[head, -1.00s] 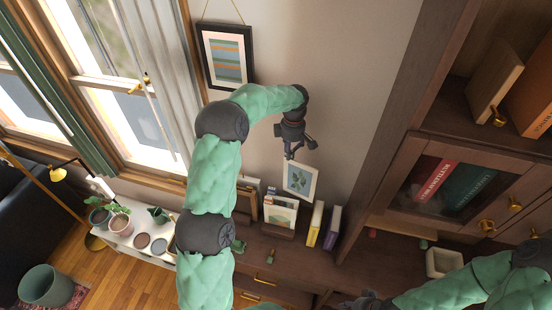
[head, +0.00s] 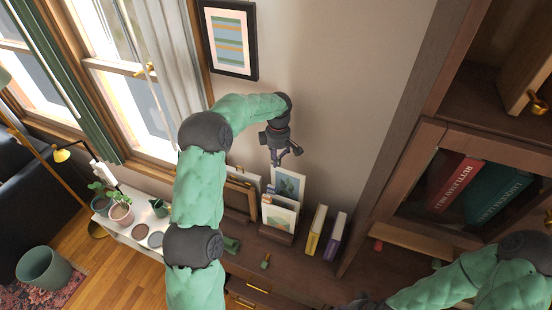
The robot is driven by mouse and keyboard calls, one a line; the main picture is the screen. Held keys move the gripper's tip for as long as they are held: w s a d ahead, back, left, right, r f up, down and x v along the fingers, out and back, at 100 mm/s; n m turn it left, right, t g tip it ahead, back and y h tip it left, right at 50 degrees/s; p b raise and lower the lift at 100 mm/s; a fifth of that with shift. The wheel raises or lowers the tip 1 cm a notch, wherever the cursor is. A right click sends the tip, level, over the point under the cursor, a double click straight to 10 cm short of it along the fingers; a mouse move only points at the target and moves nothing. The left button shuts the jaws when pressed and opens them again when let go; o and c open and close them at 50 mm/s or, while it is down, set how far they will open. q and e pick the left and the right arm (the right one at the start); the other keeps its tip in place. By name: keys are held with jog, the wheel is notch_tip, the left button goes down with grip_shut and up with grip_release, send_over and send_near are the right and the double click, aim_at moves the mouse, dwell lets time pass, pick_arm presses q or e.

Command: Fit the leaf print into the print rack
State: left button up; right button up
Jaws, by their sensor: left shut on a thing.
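The leaf print (head: 289,182) is a pale sheet with a blue-green leaf picture. My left gripper (head: 284,160) is shut on its top edge. The print hangs nearly upright, directly above and behind the front cards in the print rack (head: 276,236), a small wooden holder on the cabinet top. The print's lower edge is hidden behind those cards, so I cannot tell whether it touches the rack's base. My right gripper (head: 362,302) shows only in part at the bottom edge; its fingers are unclear.
A yellow book (head: 316,230) and a purple book (head: 335,236) stand just right of the rack. Wooden frames (head: 240,198) lean on the wall to its left. A small green item (head: 265,262) lies in front. A tall bookcase (head: 405,165) bounds the right side.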

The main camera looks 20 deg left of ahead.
pick_arm(q)
notch_tip(320, 180, down, 2)
jog(key=shift+w+f+b, duration=0.1)
jog(key=shift+b, duration=0.35)
jog(key=shift+f+b, duration=1.1)
jog(key=shift+f, duration=0.75)
jog(key=shift+n+b, duration=0.45)
jog(key=shift+n, duration=0.05)
